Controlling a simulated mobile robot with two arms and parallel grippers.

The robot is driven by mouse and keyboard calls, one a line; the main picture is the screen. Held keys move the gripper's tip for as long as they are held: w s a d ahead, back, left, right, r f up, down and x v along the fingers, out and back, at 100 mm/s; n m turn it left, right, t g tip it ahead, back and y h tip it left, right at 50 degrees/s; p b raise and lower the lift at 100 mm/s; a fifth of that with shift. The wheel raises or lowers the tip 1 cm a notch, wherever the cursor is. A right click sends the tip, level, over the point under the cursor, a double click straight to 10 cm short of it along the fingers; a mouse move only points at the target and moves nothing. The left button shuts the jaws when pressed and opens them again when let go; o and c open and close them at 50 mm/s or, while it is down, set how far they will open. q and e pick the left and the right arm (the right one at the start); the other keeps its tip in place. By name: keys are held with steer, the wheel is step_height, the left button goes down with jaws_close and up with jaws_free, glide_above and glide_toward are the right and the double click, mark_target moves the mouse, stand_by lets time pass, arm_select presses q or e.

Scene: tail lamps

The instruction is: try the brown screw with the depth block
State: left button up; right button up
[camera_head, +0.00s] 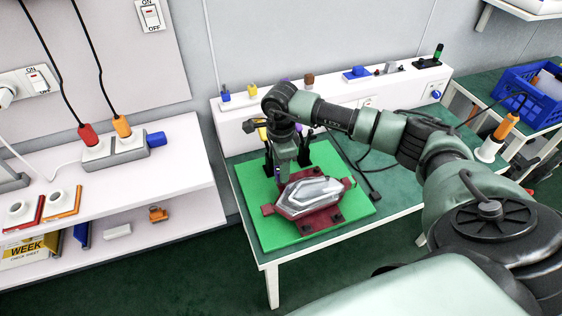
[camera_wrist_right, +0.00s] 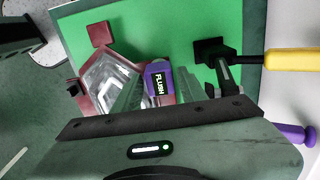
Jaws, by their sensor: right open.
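A small brown piece (camera_head: 309,80) stands on the white ledge behind the green mat; I cannot tell whether it is the brown screw. A purple block marked FLUSH (camera_wrist_right: 157,78) lies by the lamp; I cannot tell whether it is the depth block. The clear tail lamp (camera_head: 309,196) lies in a dark red fixture (camera_head: 323,222) on the green mat (camera_head: 277,233). My right gripper (camera_head: 281,176) points down at the lamp's back left end. In the wrist view its open fingers (camera_wrist_right: 158,92) are either side of the purple block. My left gripper is out of view.
A yellow-handled tool (camera_wrist_right: 290,62) with a black head and a purple handle (camera_wrist_right: 295,133) are close to the right gripper. A blue block (camera_head: 356,73) and a black base with a green peg (camera_head: 430,61) are on the ledge. A blue crate (camera_head: 530,97) stands right.

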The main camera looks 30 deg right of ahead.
steer(key=shift+f, duration=0.5)
steer(key=shift+r, duration=0.1)
jaws_close()
steer(key=shift+r, duration=0.2)
steer(key=shift+r+p, duration=0.9)
steer(key=shift+r, duration=0.4)
steer(key=shift+r+p, duration=0.35)
steer(key=shift+r, duration=0.45)
